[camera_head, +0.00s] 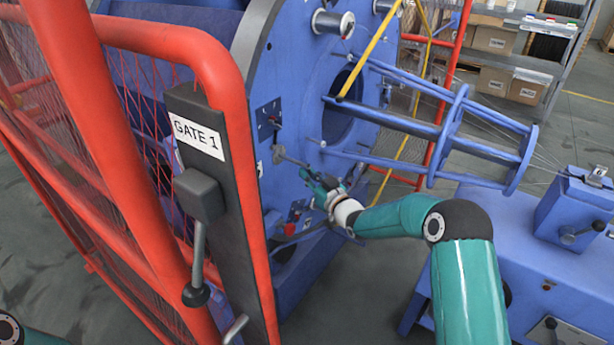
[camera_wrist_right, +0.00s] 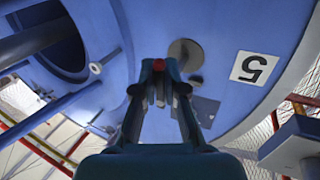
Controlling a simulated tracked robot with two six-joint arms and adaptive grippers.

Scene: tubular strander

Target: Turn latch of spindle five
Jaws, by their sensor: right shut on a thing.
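The blue machine face (camera_head: 300,110) carries a grey lever-like latch (camera_head: 291,159) to the left of my right gripper. In the right wrist view, the gripper (camera_wrist_right: 160,72) is closed around a small part with a red tip (camera_wrist_right: 158,64), in front of the blue face. A white label with a black 5 (camera_wrist_right: 254,68) is to the right, and a grey round disc (camera_wrist_right: 186,54) is just beyond the fingers. The fingers partly hide the latch. My left gripper is not in view.
A red gate frame (camera_head: 225,85) with a "GATE 1" post (camera_head: 222,165) stands at the left, close to the machine. Blue rods with a ring (camera_head: 452,130) project above my right arm. A yellow bar (camera_head: 370,50) crosses at top. Shelves (camera_head: 535,60) stand far behind.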

